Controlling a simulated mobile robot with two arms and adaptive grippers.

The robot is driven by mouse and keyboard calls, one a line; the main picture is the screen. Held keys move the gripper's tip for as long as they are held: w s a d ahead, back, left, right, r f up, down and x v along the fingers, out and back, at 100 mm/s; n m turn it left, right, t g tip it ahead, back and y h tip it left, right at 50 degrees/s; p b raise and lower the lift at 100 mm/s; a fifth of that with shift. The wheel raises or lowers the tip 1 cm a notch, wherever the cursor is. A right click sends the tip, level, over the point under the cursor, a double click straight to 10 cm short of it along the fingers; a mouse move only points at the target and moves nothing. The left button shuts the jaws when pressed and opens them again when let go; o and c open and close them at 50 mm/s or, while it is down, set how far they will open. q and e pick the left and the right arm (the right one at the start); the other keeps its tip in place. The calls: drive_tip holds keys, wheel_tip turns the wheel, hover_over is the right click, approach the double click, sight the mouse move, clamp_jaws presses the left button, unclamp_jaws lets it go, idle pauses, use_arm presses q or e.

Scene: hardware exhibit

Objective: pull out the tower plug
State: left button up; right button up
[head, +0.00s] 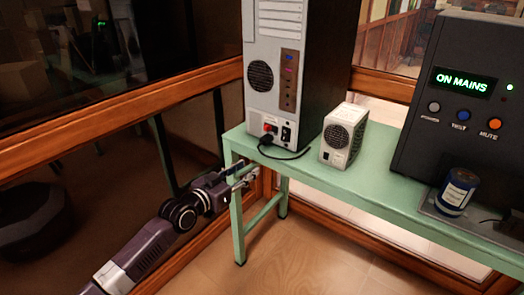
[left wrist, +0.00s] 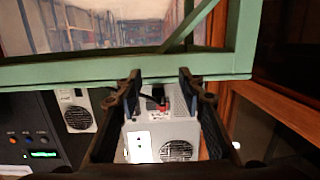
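The tall computer tower (head: 285,70) stands on the green bench (head: 375,170), its back panel towards me. The black tower plug (head: 267,140) sits low on that panel beside a red switch (head: 268,127), and its dark cable lies on the bench. My left gripper (head: 246,175) is at the bench's left end, below and in front of the plug, apart from it. In the left wrist view, which looks upside down, its two fingers (left wrist: 160,76) are spread with nothing between the tips. The tower (left wrist: 145,142) shows behind them, and the plug area is small and dark there.
A small white fan box (head: 343,135) stands on the bench right of the tower. Further right are a dark console (head: 465,95) reading "ON MAINS" and a blue can (head: 457,190). Wood-framed glass encloses the left side. The floor in front of the bench is clear.

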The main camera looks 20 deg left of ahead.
use_arm(q)
drive_tip(key=t+h, duration=0.1)
approach(262, 141)
drive_tip(key=x, duration=0.3)
drive_tip(key=shift+m, duration=0.3)
drive_tip(key=b+x, duration=0.1)
drive_tip(key=x, duration=0.5)
drive_tip(key=shift+w+b, duration=0.2)
drive_tip(key=shift+b, duration=0.1)
drive_tip(key=shift+w+d, duration=0.15)
drive_tip(key=shift+w, duration=0.25)
use_arm(e)
drive_tip(key=w+r, duration=0.3)
drive_tip(key=shift+a+r, duration=0.25)
use_arm(q)
clamp_jaws()
